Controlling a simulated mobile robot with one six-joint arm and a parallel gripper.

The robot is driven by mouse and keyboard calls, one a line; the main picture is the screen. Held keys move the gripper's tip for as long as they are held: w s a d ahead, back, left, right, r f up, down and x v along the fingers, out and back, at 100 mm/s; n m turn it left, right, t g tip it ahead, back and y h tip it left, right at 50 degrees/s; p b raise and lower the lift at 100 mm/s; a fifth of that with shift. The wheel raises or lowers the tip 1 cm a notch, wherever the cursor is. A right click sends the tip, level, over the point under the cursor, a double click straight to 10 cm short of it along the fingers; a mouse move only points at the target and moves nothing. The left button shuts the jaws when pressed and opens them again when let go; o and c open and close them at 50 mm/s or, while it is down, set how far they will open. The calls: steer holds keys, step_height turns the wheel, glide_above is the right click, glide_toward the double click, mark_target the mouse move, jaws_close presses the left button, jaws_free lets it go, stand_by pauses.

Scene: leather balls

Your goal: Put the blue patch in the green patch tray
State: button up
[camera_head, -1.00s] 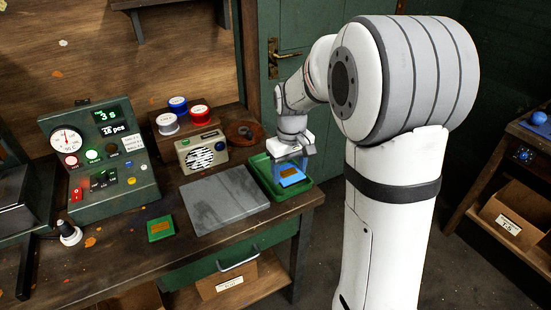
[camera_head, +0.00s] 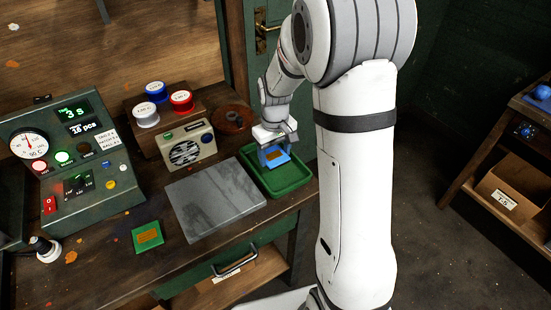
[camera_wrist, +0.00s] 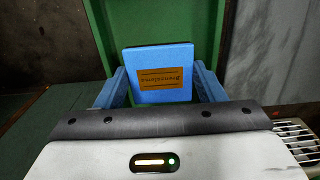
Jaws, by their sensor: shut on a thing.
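The blue patch (camera_head: 276,157) is a flat blue square with an orange label, and it also shows in the wrist view (camera_wrist: 160,58). My gripper (camera_head: 274,152) is shut on it, with one blue finger on each side in the wrist view (camera_wrist: 160,84). The green patch tray (camera_head: 292,184) is on the right end of the workbench, and it shows in the wrist view (camera_wrist: 158,19). The patch is over or inside the back part of the tray; I cannot tell whether it touches the tray floor.
A grey slab (camera_head: 215,197) lies left of the tray. A green patch (camera_head: 148,237) lies on the bench further left. A radio (camera_head: 188,146), several spools on a wooden stand (camera_head: 165,127) and a control panel (camera_head: 80,160) stand behind. A brown disc (camera_head: 232,119) lies behind the tray.

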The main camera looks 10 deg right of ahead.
mark_target(275, 157)
steer(key=shift+f, duration=1.5)
steer(key=shift+f, duration=0.1)
steer(key=o, duration=1)
step_height(275, 157, up, 11)
steer(key=shift+r, duration=0.1)
steer(key=s+r+m+t, duration=0.1)
steer(key=s+r, duration=0.1)
steer(key=s, duration=0.8)
steer(key=s+r+m+t, duration=0.1)
steer(key=s+r+m, duration=0.1)
steer(key=s, duration=0.9)
steer(key=shift+d+r+m+t, duration=0.15)
steer(key=shift+r+m+t, duration=0.15)
steer(key=shift+r+t, duration=0.15)
